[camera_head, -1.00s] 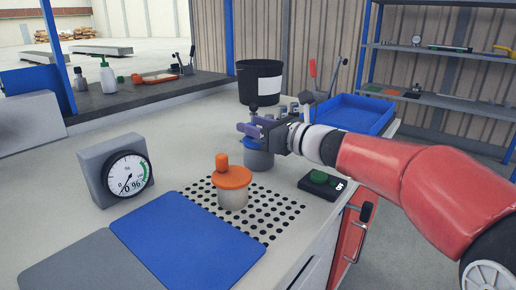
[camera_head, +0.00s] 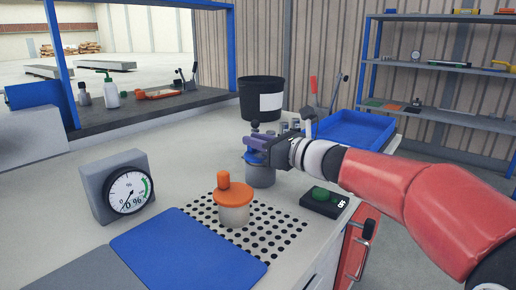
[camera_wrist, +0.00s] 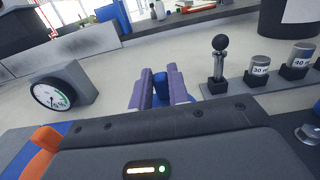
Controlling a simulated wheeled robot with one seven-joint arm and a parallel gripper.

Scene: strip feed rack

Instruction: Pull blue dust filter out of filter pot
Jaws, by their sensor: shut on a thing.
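The filter pot (camera_head: 260,175) is a grey cylinder standing behind the perforated area of the bench. The blue dust filter (camera_head: 255,158) shows as a blue edge at the pot's top, below my fingers. My gripper (camera_head: 257,143) is over the pot, its purple fingers shut on the filter's blue upper part. In the wrist view that blue part of the filter (camera_wrist: 160,88) sits between the two fingertips. My gripper hides much of the pot's mouth, so I cannot tell how deep the filter sits.
An orange-lidded pot (camera_head: 233,208) stands in front on the perforated plate. A dial gauge (camera_head: 127,190) and a blue mat (camera_head: 185,248) are to the left. A switch box marked OFF (camera_head: 325,200) is to the right. A black bin (camera_head: 260,98) and blue tray (camera_head: 355,132) stand behind.

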